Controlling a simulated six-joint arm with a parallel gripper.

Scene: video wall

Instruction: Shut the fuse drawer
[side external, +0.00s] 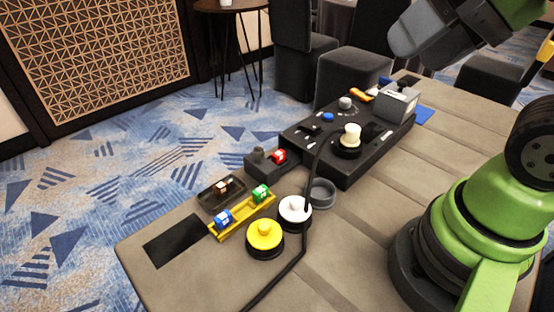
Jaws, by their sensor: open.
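The fuse drawer (258,164) is pulled out of the left end of the black console (345,165). A red fuse (279,156) and a small dark knob-like part (258,154) show at the drawer. My gripper (405,40) is at the top right, high above the table and well apart from the drawer. It shows as a dark grey blocky end on a green link. Its jaws are open, and nothing shows held in them, though their tips are hard to make out.
A yellow tray (241,219) holds a blue and a green fuse, beside a small dark tray (221,194). Yellow (264,236) and white (295,209) round buttons and a grey ring (321,192) stand in front. A black cable (306,200) crosses the table.

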